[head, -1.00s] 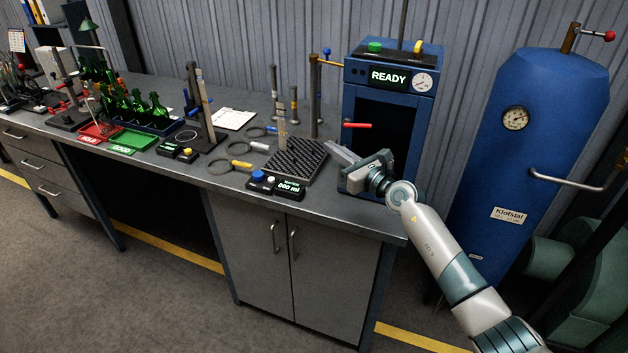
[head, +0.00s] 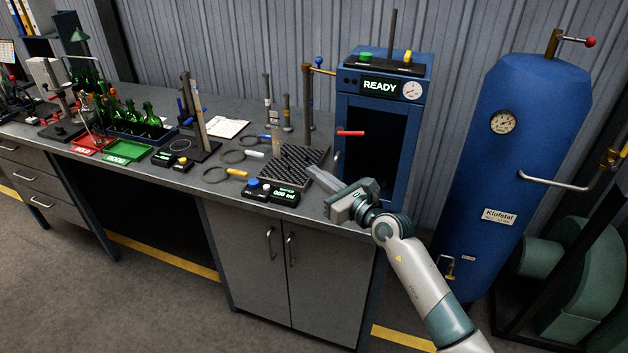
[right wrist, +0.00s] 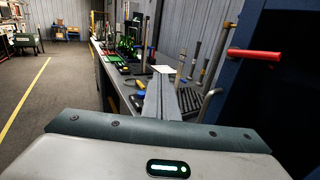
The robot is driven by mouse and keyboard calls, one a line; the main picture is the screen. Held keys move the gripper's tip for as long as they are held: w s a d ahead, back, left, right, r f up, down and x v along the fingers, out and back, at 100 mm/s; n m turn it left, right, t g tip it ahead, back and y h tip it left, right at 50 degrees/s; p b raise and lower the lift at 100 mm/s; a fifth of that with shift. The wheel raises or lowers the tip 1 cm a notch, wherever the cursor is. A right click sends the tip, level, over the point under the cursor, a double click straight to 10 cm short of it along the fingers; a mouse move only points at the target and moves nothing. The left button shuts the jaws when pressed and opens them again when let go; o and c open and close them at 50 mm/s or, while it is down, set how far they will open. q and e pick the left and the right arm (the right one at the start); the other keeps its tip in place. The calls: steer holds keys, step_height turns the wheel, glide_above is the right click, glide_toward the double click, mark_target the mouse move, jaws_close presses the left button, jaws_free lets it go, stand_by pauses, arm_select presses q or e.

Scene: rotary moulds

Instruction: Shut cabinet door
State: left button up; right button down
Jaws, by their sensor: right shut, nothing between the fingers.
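The blue cabinet (head: 342,109) with the lit READY sign stands at the counter's right end. Its front shows a dark rectangle (head: 378,142); I cannot tell whether this is an open interior or dark glass. A red handle (head: 350,133) sticks out at its left front edge and shows large in the right wrist view (right wrist: 254,54). A bent grey bar (head: 337,164) is below it. My right gripper (head: 313,170) is shut and empty, in front of the cabinet's lower left, over the counter, pointing left. It appears apart from the handle. My left gripper is out of view.
A green tray (head: 128,151) and bottles are farther left. A blue tank (head: 485,190) stands to the right. Grey doors (head: 325,278) are under the counter.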

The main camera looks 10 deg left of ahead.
steer(key=shift+s+a, duration=0.15)
steer(key=shift+s, duration=0.6)
steer(key=shift+s+a, duration=0.1)
steer(key=shift+s, duration=0.6)
steer(key=shift+f, duration=0.1)
